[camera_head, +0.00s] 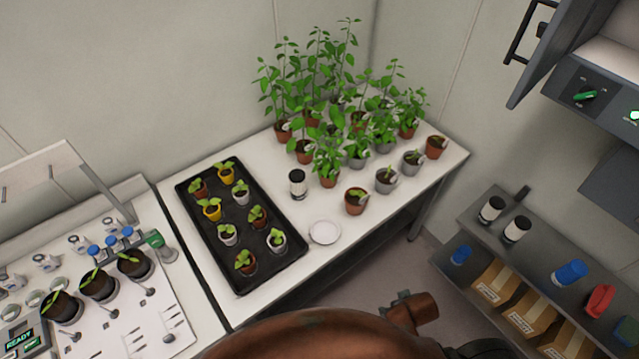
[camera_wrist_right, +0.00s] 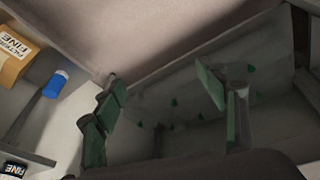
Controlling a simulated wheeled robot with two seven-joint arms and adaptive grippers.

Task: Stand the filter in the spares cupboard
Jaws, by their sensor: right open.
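A black-and-white cylinder like a filter (camera_head: 298,183) stands upright on the white bench, right of the black seedling tray. Two similar cylinders, one (camera_head: 491,209) behind the other (camera_head: 516,229), stand on top of the grey shelf unit (camera_head: 470,222) at the right. I cannot tell whether this unit is the spares cupboard. A wall cabinet (camera_head: 563,75) with its door swung open hangs above it. My right gripper (camera_wrist_right: 165,108) is open in the right wrist view, its green-padded fingers apart with nothing between them. My left gripper is not in view.
The black tray (camera_head: 190,203) holds several seedlings; potted plants crowd the bench's back. A white dish (camera_head: 324,232) lies near its front edge. The shelf unit holds cardboard boxes (camera_head: 497,284), a blue-capped item (camera_head: 569,273) and a red item (camera_head: 599,300). An instrument bench (camera_head: 130,320) is at left.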

